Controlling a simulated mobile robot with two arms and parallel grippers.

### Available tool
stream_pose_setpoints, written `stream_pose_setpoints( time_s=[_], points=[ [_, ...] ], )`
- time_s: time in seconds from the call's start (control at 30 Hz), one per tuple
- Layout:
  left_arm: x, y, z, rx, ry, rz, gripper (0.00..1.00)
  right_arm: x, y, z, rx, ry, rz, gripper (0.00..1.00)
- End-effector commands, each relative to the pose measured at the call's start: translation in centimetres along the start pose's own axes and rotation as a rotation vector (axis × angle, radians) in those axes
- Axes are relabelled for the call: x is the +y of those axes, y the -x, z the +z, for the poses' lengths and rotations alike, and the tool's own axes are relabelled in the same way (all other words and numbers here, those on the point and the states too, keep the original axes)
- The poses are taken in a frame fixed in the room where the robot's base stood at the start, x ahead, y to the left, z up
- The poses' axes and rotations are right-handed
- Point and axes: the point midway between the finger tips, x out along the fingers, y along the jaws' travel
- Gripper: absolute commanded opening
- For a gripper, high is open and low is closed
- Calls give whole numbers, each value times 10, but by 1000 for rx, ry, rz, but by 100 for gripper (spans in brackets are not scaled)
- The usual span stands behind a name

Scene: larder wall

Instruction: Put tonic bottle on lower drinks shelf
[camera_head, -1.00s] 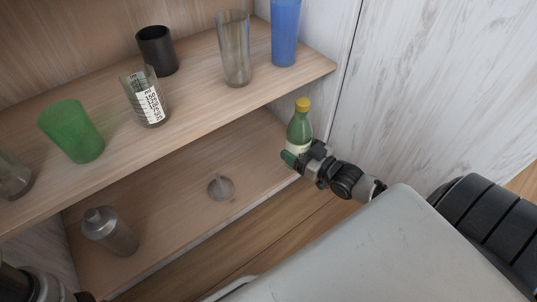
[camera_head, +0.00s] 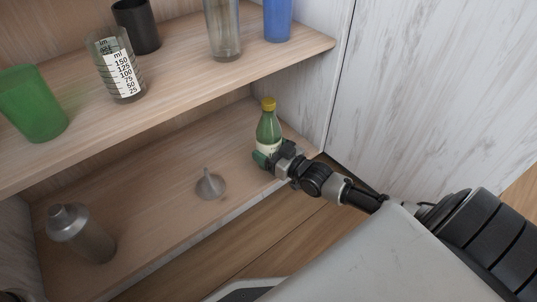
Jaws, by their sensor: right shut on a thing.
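The tonic bottle (camera_head: 268,129) is green with a yellow cap and a pale label, and it is upright. My right gripper (camera_head: 268,156) is shut on its lower part, which the fingers partly hide. The bottle shows over the right part of the lower shelf (camera_head: 150,208). Whether its base touches the board or is just above it I cannot tell. My left gripper is not in view.
On the lower shelf are a grey funnel-like thing (camera_head: 210,185) and a grey metal bottle (camera_head: 82,234). The upper shelf (camera_head: 180,88) holds a green cup (camera_head: 34,105), a measuring glass (camera_head: 117,70), a black cup (camera_head: 136,27), a clear glass (camera_head: 223,30) and a blue cup (camera_head: 278,20).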

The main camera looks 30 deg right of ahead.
Motion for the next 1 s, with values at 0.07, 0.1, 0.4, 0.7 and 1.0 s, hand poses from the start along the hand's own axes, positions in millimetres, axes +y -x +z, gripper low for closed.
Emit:
stream_pose_setpoints(
  time_s=[0.07, 0.1, 0.4, 0.7, 1.0],
  points=[
    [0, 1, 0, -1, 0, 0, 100, 0, -1, -3, 9, 2, 0, 21],
    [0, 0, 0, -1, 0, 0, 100, 0, -1, -4, 9, 2, 0, 21],
    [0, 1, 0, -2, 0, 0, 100, 0, 0, 1, 2, 1, 0, 80],
    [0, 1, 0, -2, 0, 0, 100, 0, 0, 1, 1, 0, 0, 98],
    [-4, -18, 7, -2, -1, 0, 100, 0, 22, -5, -4, 0, 0, 98]
  ],
)
